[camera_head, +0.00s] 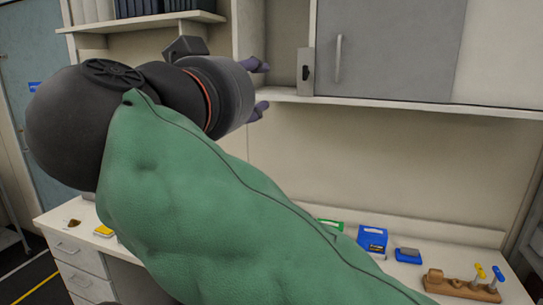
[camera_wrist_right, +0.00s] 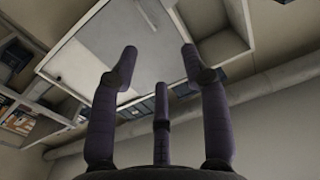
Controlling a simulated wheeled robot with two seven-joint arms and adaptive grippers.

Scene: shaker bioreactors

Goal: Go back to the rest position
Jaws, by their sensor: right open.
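My right gripper (camera_head: 262,88) is raised high in the head view, in front of the wall shelf and cabinets. Its purple fingers point to the right, spread apart with nothing between them. The right wrist view also shows the gripper (camera_wrist_right: 158,62) open and empty, with the underside of the cabinets beyond it. My green-sleeved right arm fills the middle of the head view and hides much of the desk. My left gripper is not in view.
A wall cabinet (camera_head: 391,45) and its shelf edge (camera_head: 420,106) are close to the right gripper. Below, the desk (camera_head: 465,262) carries a blue box (camera_head: 372,240), a smaller blue item (camera_head: 408,255) and a wooden holder (camera_head: 460,288). A yellow item (camera_head: 104,231) lies at the left.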

